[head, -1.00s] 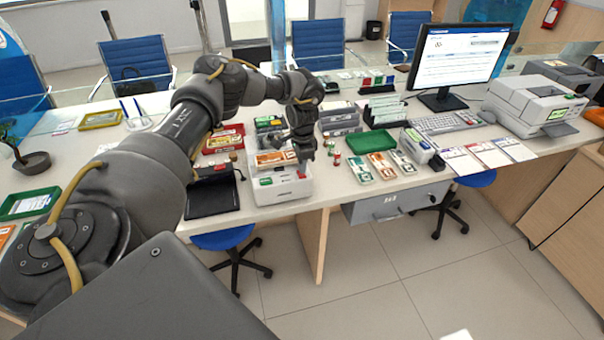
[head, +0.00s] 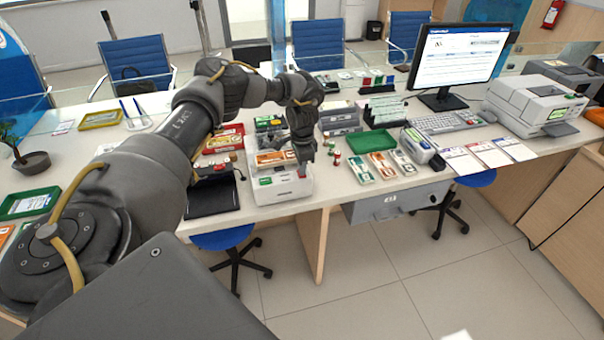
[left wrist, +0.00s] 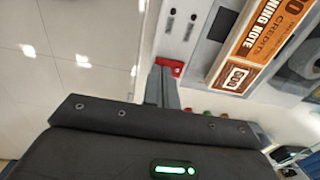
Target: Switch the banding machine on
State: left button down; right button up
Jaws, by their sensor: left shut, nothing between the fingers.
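The banding machine (head: 282,190) is a white box at the front edge of the counter, with an orange-banded note stack (head: 272,159) in its top. The left wrist view shows its note stack (left wrist: 258,45) large, labelled with credits. A red switch (left wrist: 175,67) sits on the white housing there. My left gripper (head: 303,171) points down over the machine's right front corner. In the left wrist view its shut, empty fingertips (left wrist: 164,74) are right at the red switch; I cannot tell whether they touch it. My right gripper is out of view.
A black pad (head: 211,196) lies left of the machine. Small red and green cylinders (head: 336,157) and banded note stacks (head: 381,165) lie to its right. A monitor (head: 458,58), keyboard (head: 446,122) and printer (head: 533,104) stand further right.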

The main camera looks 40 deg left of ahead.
pick_arm(q)
jog(key=shift+f, duration=0.5)
notch_tip(320, 180, up, 7)
jog(key=p, duration=0.6)
jog(key=shift+p, duration=0.3)
dwell(0.6)
